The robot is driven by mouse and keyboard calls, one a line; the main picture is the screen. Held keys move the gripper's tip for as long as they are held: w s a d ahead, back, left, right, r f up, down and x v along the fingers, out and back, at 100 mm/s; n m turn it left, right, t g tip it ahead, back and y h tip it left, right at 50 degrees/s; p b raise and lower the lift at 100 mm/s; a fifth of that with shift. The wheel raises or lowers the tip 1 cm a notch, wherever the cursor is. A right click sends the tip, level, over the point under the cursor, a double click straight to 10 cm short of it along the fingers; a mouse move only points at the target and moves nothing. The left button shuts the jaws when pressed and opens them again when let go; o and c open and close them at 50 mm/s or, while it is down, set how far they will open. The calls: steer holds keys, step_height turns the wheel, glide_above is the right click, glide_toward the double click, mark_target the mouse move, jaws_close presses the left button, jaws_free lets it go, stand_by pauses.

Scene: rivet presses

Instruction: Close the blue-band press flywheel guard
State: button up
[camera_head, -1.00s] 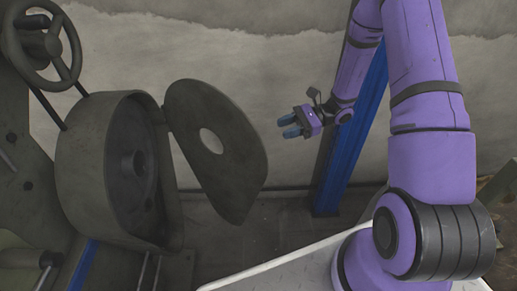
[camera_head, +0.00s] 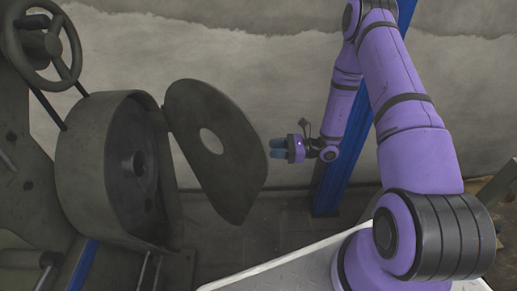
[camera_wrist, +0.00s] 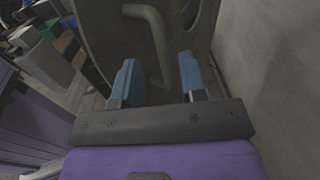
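The press with the blue band (camera_head: 84,266) stands at the left of the head view. Its round grey flywheel housing (camera_head: 85,170) is uncovered and shows the dark inside. The flywheel guard (camera_head: 226,172), a flat grey plate with a round hole, stands swung open to the right of the housing. My gripper (camera_head: 277,149) is just right of the guard's right edge; I cannot tell the exact gap. In the wrist view its blue fingertips (camera_wrist: 158,78) are apart with nothing held. A curved greenish-grey bar (camera_wrist: 157,35), apparently a handle, shows beyond them on a grey plate, probably the guard.
A handwheel (camera_head: 42,42) stands at the upper left. A blue post (camera_head: 350,140) rises behind my arm against the pale wall (camera_head: 290,60). A white surface (camera_head: 285,270) lies at the bottom. Blurred clutter (camera_wrist: 45,45) shows at the left of the wrist view.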

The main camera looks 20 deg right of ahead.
mark_target(258, 149)
steer(key=shift+x, duration=3)
jaws_close()
